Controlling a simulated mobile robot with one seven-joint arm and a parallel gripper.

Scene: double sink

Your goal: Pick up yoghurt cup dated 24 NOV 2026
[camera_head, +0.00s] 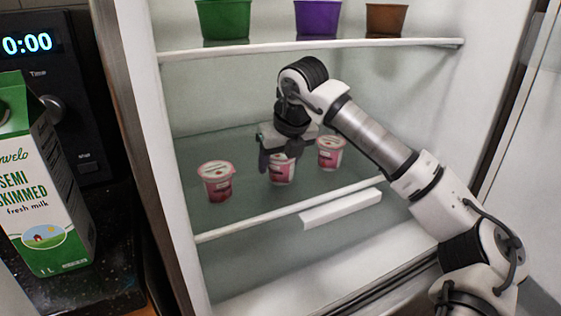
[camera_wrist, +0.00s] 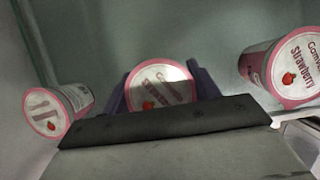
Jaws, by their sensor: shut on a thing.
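Three pink strawberry yoghurt cups stand in a row on the fridge's glass shelf in the head view. The middle cup (camera_head: 281,172) is between the fingers of my gripper (camera_head: 279,163), which is shut on it from above. In the wrist view the middle cup (camera_wrist: 160,86) shows its lid between the two fingers of my gripper (camera_wrist: 162,92). The left cup (camera_head: 216,182) and the right cup (camera_head: 331,153) stand apart from the gripper; they also show in the wrist view, the left cup (camera_wrist: 58,108) and the right cup (camera_wrist: 285,68). No date is readable on any cup.
An upper shelf (camera_head: 310,47) with green (camera_head: 222,18), purple (camera_head: 317,18) and brown (camera_head: 386,19) containers is above my arm. The fridge's left wall (camera_head: 150,150) is near the left cup. A milk carton (camera_head: 45,190) stands outside, left.

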